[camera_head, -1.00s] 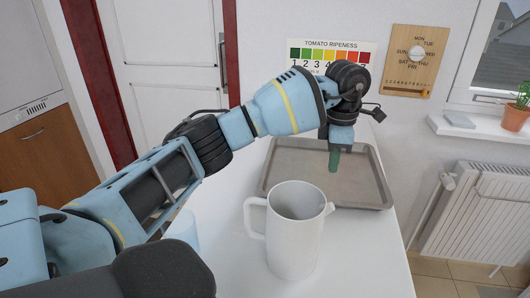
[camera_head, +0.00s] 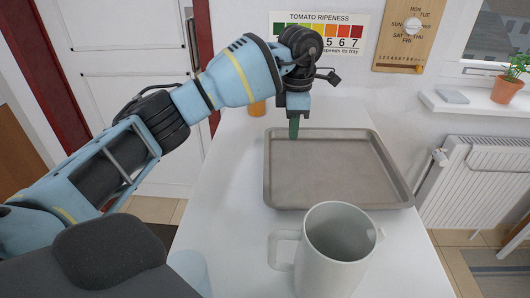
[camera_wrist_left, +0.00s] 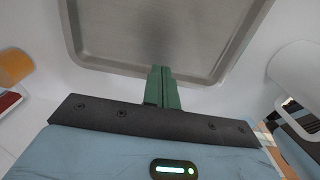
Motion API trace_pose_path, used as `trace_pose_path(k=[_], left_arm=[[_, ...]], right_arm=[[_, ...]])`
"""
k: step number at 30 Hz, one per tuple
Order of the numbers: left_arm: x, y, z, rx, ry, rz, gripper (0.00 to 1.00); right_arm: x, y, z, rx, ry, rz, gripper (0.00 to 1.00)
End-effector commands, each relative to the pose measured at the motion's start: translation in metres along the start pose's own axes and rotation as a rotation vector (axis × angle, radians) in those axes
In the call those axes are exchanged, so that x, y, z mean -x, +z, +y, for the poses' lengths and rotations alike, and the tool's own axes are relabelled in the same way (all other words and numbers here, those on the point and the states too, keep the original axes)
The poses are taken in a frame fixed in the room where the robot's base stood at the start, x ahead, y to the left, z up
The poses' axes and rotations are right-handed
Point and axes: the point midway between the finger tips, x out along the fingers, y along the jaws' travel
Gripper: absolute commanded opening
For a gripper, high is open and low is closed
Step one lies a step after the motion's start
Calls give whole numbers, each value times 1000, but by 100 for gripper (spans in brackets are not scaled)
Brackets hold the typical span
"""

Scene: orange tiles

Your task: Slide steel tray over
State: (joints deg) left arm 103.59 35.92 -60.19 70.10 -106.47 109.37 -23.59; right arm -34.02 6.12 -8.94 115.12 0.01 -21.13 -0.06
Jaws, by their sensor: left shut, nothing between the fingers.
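The steel tray (camera_head: 330,178) is a grey, shallow, rimmed rectangle lying flat and empty on the white table. It also fills the top of the left wrist view (camera_wrist_left: 160,25). My left gripper (camera_head: 293,134) points down with its green fingers shut and empty. In the head view the fingers are at the tray's far left corner; in the left wrist view (camera_wrist_left: 161,75) their tips overlap the tray's rim. I cannot tell whether they touch it. My right gripper does not show.
A white pitcher (camera_head: 337,245) stands on the table close in front of the tray. An orange object (camera_head: 257,108) stands behind the arm. The white table (camera_head: 228,215) is clear left of the tray.

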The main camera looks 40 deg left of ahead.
Motion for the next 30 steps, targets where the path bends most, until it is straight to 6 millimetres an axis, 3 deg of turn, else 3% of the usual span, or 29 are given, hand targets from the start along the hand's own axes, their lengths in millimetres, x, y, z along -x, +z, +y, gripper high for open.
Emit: trace_pose_path(k=[9, 14, 30], left_arm=[[-1, 0, 0, -1, 0, 0, 0], [-12, 0, 0, 0, -2, 2, 0], [-102, -4, 0, 2, 0, 1, 0]], right_arm=[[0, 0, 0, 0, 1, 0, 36], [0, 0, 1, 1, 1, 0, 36], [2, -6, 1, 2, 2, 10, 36]])
